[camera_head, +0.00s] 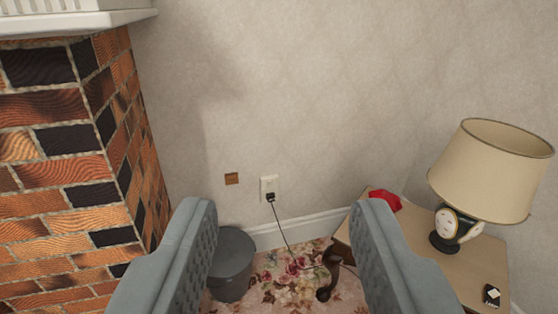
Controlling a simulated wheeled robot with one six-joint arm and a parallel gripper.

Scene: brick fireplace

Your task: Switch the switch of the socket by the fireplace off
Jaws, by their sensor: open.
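A pale wall socket (268,184) sits low on the wall to the right of the brick fireplace (75,150). A black plug (270,198) is in its lower part, with a dark cord running down to the right. A small brown square plate (231,179) is on the wall just left of the socket. I cannot tell from this distance which of the two carries a switch or how it is set. My gripper (285,215) is open and empty, its two grey fingers wide apart. The socket shows between the fingers, well beyond them.
A grey bucket (232,265) stands on the flowered carpet (280,275) below the socket, partly behind the left finger. A wooden side table (425,255) at the right holds a lamp (490,170), a red item (385,200) and a small black object (491,295). The wall above is bare.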

